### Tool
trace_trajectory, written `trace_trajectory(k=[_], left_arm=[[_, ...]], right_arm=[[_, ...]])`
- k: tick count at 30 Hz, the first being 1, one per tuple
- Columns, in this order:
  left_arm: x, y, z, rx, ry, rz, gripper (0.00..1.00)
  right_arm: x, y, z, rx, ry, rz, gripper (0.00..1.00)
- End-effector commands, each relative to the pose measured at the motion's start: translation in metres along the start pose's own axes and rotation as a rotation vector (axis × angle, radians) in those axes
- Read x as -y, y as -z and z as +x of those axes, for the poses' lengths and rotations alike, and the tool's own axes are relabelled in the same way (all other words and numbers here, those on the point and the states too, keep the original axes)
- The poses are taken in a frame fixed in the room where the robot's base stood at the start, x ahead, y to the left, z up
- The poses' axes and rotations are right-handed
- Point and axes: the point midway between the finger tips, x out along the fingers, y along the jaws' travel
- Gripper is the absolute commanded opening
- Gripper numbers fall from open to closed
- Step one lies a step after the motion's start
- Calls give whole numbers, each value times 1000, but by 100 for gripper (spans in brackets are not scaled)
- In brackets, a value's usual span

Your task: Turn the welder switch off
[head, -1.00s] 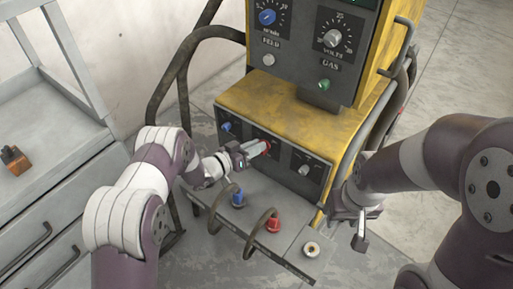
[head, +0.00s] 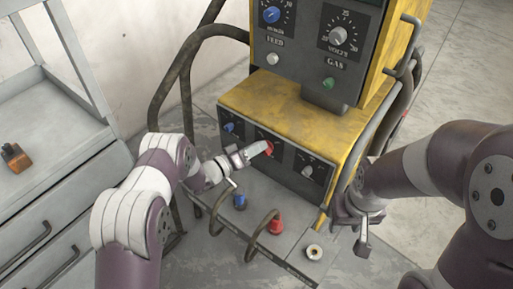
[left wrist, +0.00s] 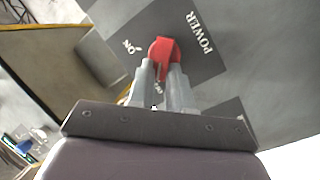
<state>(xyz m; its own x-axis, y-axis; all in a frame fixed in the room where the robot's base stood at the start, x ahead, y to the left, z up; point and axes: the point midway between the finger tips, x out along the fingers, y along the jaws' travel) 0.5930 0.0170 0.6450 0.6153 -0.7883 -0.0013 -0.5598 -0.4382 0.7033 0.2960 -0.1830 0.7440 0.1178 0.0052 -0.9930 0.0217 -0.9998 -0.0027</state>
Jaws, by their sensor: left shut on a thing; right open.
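The welder (head: 290,115) is a yellow box with dark front panels. Its red power switch (head: 268,149) is on the lower panel, between a blue knob and a grey knob. My left gripper (head: 260,150) is shut on this switch. In the left wrist view, the red switch (left wrist: 164,50) sits between the two grey fingertips (left wrist: 161,80). The label "ON" is left of it and "POWER" is to its right. Another label by the fingers is partly hidden. My right gripper (head: 362,232) is open and empty, right of the welder's front.
A blue connector (head: 239,202) and a red connector (head: 276,225) with cables stand on the ledge below the panel, beside a round socket (head: 314,252). A grey drawer cabinet (head: 50,180) stands at the left with a small orange-brown object (head: 15,157) on it.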

Motion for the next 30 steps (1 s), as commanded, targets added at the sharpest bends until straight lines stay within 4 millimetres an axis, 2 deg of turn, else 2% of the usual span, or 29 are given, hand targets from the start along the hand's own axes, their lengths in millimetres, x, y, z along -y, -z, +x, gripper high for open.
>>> trace_trajectory(k=[8, 9, 10, 11, 19, 22, 26, 30], left_arm=[[1, -1, -1, 1, 2, -4, 0], [1, -1, -1, 1, 2, -4, 29], [1, -1, -1, 1, 2, -4, 38], [1, -1, 0, 1, 2, -3, 44], [0, 0, -1, 0, 1, -1, 44], [0, 1, -10, -1, 3, -3, 44], [0, 2, -41, -2, 6, -5, 44], [-1, 2, -80, -4, 5, -4, 44]], right_arm=[[0, 0, 0, 0, 0, 0, 43], [0, 0, 0, 0, 0, 0, 43], [0, 0, 0, 0, 0, 0, 43], [0, 0, 0, 0, 0, 0, 43], [0, 0, 0, 0, 0, 0, 43], [0, 0, -3, 0, 0, 0, 43], [0, 1, -11, 0, 0, 0, 43], [0, 2, -17, 0, 0, 0, 43]])
